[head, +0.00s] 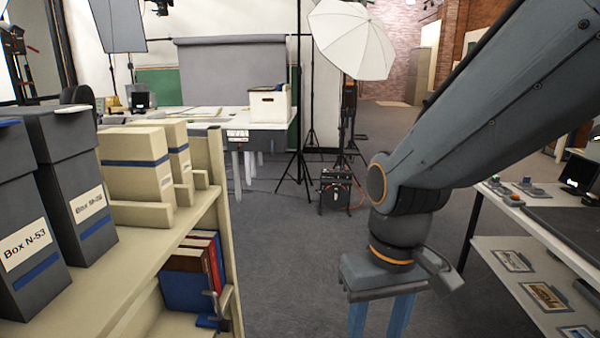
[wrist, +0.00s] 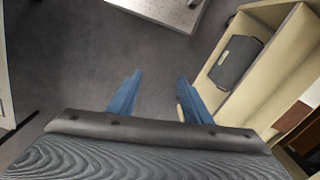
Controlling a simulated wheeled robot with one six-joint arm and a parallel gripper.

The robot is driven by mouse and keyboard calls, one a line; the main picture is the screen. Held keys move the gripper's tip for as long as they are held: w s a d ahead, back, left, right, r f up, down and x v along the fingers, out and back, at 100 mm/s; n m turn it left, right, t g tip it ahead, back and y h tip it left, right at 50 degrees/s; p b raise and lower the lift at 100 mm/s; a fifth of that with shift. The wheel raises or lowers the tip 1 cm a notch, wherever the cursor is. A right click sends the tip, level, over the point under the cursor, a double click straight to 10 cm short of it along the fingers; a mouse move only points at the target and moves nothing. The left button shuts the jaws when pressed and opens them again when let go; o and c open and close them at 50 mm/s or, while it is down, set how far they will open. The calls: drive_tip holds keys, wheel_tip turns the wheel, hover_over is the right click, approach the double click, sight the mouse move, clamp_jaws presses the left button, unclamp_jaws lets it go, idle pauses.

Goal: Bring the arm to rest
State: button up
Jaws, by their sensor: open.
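My gripper (head: 383,318) hangs from my arm on the right side of the head view, pointing down over the grey floor. Its two blue fingers are apart with nothing between them; their tips run out of the head view at the bottom. In the wrist view my gripper (wrist: 158,82) shows its blue fingers spread over bare floor. The arm reaches in from the upper right, between the shelf unit on the left and a table on the right.
A cream shelf (head: 150,262) holds grey box N-53 (head: 30,215), another grey box (head: 80,180) and cream boxes (head: 135,160). The right table (head: 535,222) stands near my arm. A white table (head: 205,118) and umbrella light (head: 350,38) stand farther back. Floor (head: 290,250) between is clear.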

drive_tip(key=d+r+m+p, duration=0.2)
drive_tip(key=d+r+p, duration=0.5)
drive_tip(key=p, duration=0.6)
drive_tip(key=shift+s+d+r, duration=0.35)
drive_tip(key=shift+s+r, duration=0.1)
drive_tip(key=shift+r, duration=0.4)
